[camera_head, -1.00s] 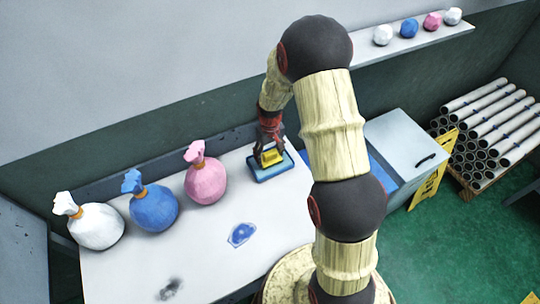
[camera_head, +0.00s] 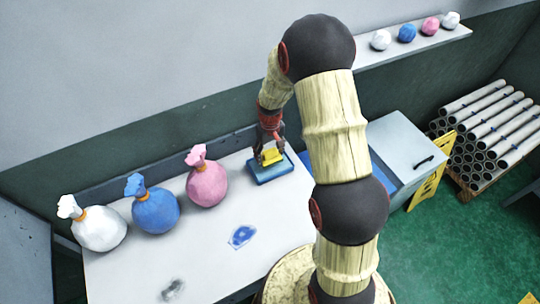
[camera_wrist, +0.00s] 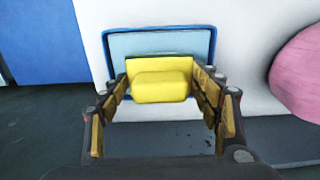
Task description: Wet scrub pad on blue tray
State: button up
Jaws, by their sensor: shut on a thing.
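The yellow scrub pad (camera_head: 271,156) is between the fingers of my gripper (camera_head: 270,150), over the blue tray (camera_head: 272,178) at the back right of the white table. In the wrist view the pad (camera_wrist: 160,90) sits between the two fingers of my gripper (camera_wrist: 161,78), which is shut on it. The tray (camera_wrist: 160,43) shows behind it, with a dark blue rim and a pale blue floor. The fingers and pad hide part of the tray. I cannot tell whether the pad touches the tray floor or hangs just above it.
White (camera_head: 98,229), blue (camera_head: 156,210) and pink (camera_head: 207,184) tied bags stand along the table's back. A blue spill (camera_head: 242,237) and a grey smudge (camera_head: 172,290) mark the tabletop (camera_head: 215,260). A grey box (camera_head: 400,150) stands right of the table.

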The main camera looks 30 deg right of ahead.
aim_at(270, 151)
jog(key=shift+r+p, duration=1.15)
jog(key=shift+r, duration=0.95)
jog(key=shift+f, duration=0.1)
